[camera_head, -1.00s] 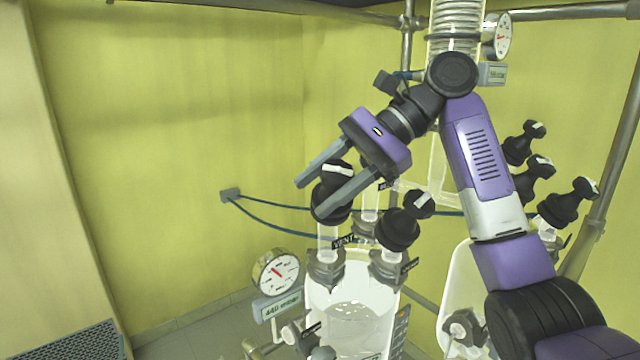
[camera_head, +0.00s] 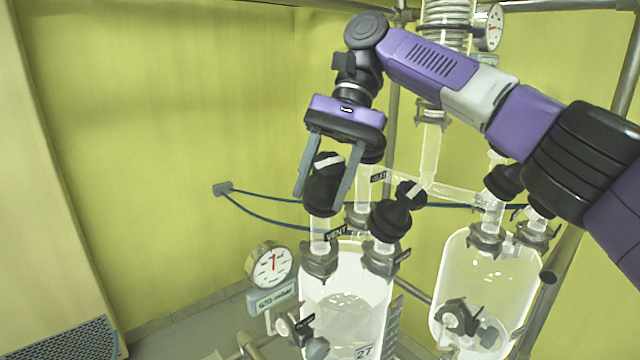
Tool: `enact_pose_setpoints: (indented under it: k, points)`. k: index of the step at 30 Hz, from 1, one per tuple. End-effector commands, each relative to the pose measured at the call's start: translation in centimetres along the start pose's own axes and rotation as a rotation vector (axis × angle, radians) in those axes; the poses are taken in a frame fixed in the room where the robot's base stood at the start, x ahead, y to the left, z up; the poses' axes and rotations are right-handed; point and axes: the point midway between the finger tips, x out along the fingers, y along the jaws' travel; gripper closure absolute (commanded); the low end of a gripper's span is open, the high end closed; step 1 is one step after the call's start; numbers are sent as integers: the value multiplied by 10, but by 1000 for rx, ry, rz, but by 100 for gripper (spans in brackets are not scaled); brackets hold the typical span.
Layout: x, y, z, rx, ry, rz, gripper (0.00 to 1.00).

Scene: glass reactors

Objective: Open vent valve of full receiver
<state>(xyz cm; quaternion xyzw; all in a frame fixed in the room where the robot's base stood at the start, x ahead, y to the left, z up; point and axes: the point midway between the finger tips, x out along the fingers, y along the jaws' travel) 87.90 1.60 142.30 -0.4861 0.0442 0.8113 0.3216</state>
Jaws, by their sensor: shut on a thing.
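The left glass receiver (camera_head: 375,285) holds a clear liquid with its surface about mid-height. Its vent valve (camera_head: 322,192) is a black knob with a white stripe on top, standing on a glass neck above the "VENT" tag (camera_head: 337,233). My gripper (camera_head: 321,195) comes from above, with one grey finger on each side of this knob, shut on it. The fingers hide parts of the knob's sides. A pressure gauge (camera_head: 270,265) with a small display (camera_head: 272,298) is left of the receiver; its needle points nearly straight up.
Another black valve (camera_head: 392,215) stands close to the right of the vent valve. A second receiver (camera_head: 480,280) with less liquid is at the right. Blue hoses (camera_head: 270,217) run from a wall fitting behind the necks. Metal frame poles (camera_head: 600,150) stand around. Free room lies left of the gripper.

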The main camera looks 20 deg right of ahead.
Motion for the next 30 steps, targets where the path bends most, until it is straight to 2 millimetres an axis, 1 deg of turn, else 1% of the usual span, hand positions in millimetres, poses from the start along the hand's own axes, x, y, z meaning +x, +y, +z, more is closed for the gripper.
enact_pose_setpoints:
  k: [3,12,30]
  points:
    - [0,2,2,-26,-1,55,96]
    - [0,4,2,-78,-4,142,96]
    - [2,6,1,-105,-9,188,96]
